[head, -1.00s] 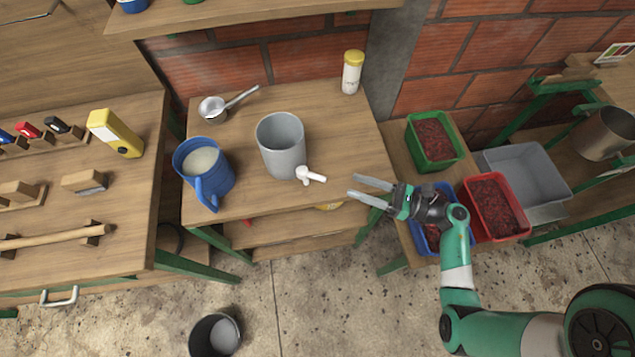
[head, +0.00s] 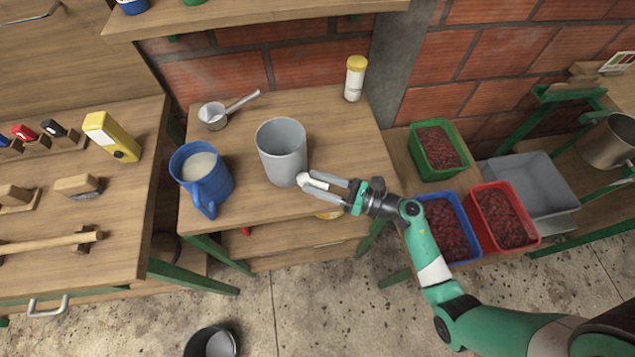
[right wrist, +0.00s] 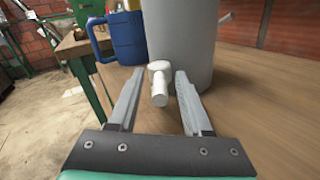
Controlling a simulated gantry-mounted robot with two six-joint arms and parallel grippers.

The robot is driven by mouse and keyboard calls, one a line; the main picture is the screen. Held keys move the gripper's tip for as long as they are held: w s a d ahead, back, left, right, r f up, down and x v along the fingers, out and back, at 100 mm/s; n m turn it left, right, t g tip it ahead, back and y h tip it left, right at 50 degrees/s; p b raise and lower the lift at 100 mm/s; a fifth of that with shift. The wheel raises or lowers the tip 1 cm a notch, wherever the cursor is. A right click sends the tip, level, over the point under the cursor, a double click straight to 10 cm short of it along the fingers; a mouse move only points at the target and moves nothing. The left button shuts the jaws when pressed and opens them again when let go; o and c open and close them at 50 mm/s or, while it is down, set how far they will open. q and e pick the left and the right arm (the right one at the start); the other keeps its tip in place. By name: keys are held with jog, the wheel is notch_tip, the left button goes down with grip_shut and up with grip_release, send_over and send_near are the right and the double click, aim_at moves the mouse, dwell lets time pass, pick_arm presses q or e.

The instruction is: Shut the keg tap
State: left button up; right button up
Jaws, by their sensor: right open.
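The grey keg (head: 282,152) stands upright on the middle wooden table. Its white tap (head: 306,181) sticks out low on the keg's front right side. My right gripper (head: 320,185) is at the tap, its two fingers reaching in from the right. In the right wrist view the tap (right wrist: 158,82) lies between the open fingers (right wrist: 155,90), with a gap on each side. The keg (right wrist: 180,40) rises right behind it. In the head view the fingers partly cover the tap's handle. My left gripper is not in view.
A blue jug (head: 203,178) with pale contents stands left of the keg. A metal ladle (head: 214,115) and a yellow-capped bottle (head: 355,78) are at the table's back. Green, blue and red bins (head: 502,217) of red berries stand to the right. A dark bucket (head: 210,342) is on the floor.

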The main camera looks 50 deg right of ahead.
grip_shut()
dwell(1.4)
